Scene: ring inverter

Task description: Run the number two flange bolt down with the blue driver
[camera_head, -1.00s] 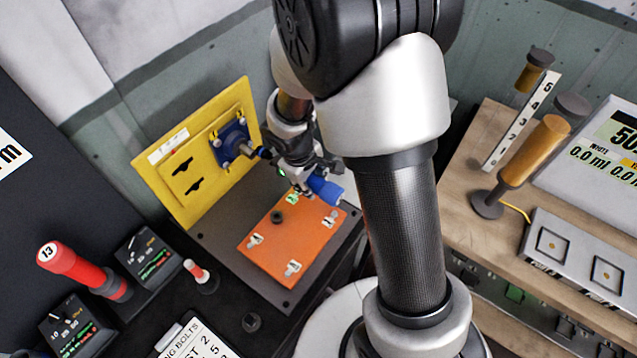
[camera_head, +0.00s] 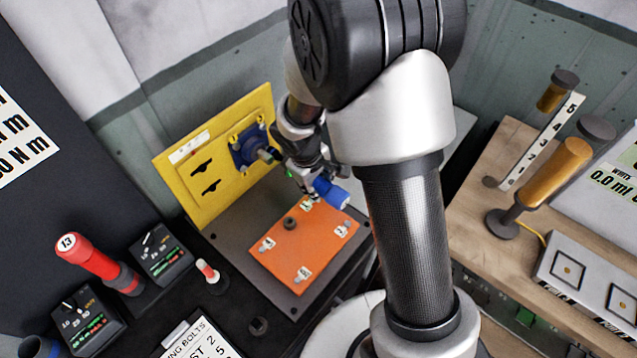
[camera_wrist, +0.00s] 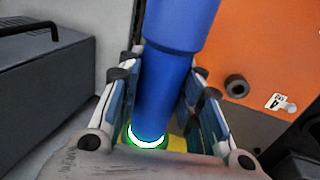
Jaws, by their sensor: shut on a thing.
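The blue driver (camera_head: 331,192) is held in my gripper (camera_head: 305,176), its thick handle end pointing away from the yellow panel. In the wrist view the driver (camera_wrist: 172,85) lies between both fingers (camera_wrist: 165,110), with a lit green-white ring near its lower end. The dark blue flange (camera_head: 247,148) is mounted on the yellow panel (camera_head: 197,165), to the left of my gripper. Small bolt heads show at its corners, but I cannot read their numbers. I cannot tell whether the driver touches a bolt.
An orange plate (camera_head: 290,252) with numbered tags and a dark round socket (camera_head: 291,223) lies below the driver. A red-handled tool marked 13 (camera_head: 88,255) and dark gauge boxes (camera_head: 162,254) stand at left. A wooden bench (camera_head: 482,215) stands at right.

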